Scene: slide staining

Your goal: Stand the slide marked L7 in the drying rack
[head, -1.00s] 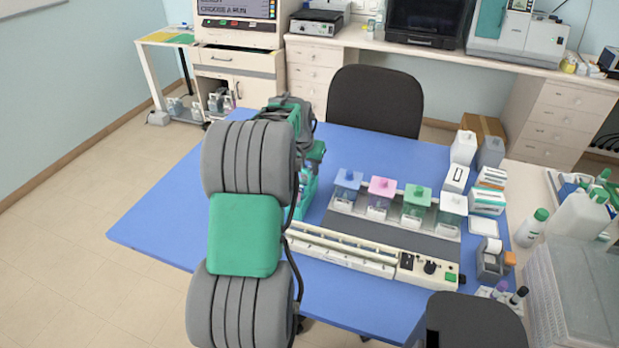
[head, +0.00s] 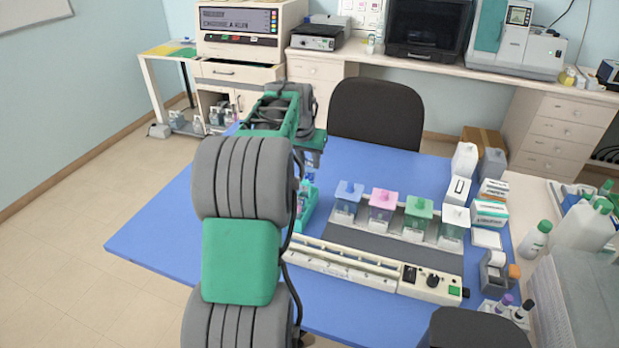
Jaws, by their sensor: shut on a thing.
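My gripper (head: 311,160) shows only in part, small and pointing down beyond my green and grey arm, over the left part of the blue table. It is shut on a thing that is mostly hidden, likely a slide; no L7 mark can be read. A teal rack (head: 304,208) stands on the table just below my gripper in the picture, partly covered by my arm. Small items show in it, too small to make out. I cannot tell whether it is the drying rack.
Four-sided staining jars with blue (head: 348,190), pink (head: 383,198), green (head: 418,209) and white (head: 455,216) lids stand right of the rack. A long cream device (head: 370,268) lies in front. Bottles and boxes (head: 490,213) crowd the right. The table's left part (head: 165,222) is clear.

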